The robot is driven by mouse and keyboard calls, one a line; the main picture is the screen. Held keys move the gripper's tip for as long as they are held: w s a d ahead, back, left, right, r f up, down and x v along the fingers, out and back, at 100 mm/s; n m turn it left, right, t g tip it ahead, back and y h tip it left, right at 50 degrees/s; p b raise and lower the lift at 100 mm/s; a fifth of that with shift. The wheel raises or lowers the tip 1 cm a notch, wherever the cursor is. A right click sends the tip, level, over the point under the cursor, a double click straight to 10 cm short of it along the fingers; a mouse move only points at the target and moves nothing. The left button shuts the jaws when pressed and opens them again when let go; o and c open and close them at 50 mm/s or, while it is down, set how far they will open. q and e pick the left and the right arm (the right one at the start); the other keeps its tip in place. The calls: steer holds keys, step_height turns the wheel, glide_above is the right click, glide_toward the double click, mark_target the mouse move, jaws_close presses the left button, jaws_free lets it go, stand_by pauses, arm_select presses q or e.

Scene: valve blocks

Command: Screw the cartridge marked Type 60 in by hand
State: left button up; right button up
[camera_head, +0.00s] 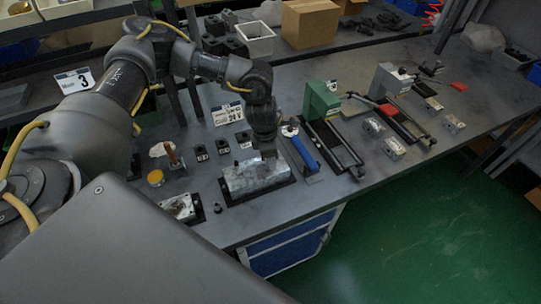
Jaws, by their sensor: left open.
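A silver metal valve block (245,183) sits in a dark fixture at the front of the bench. My left gripper (268,153) points down at the block's upper right part, its fingertips at or just above the top face. It is open. Whether a cartridge stands between the fingers is hidden at this size. Several small black blocks with white labels, one of them here (202,153), stand in a row behind the valve block. Their print is too small to read, so I cannot tell which is Type 60. My right gripper is out of view.
A blue-handled tool (304,153) lies right of the block. A green press (321,101) and a grey press (390,80) stand further right. A yellow-lidded jar (155,178) and a brown-handled brush (171,154) are left. A cardboard box (309,23) is behind.

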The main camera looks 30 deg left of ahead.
arm_select(q)
steer(key=shift+n, duration=0.9)
steer(key=shift+s, duration=0.15)
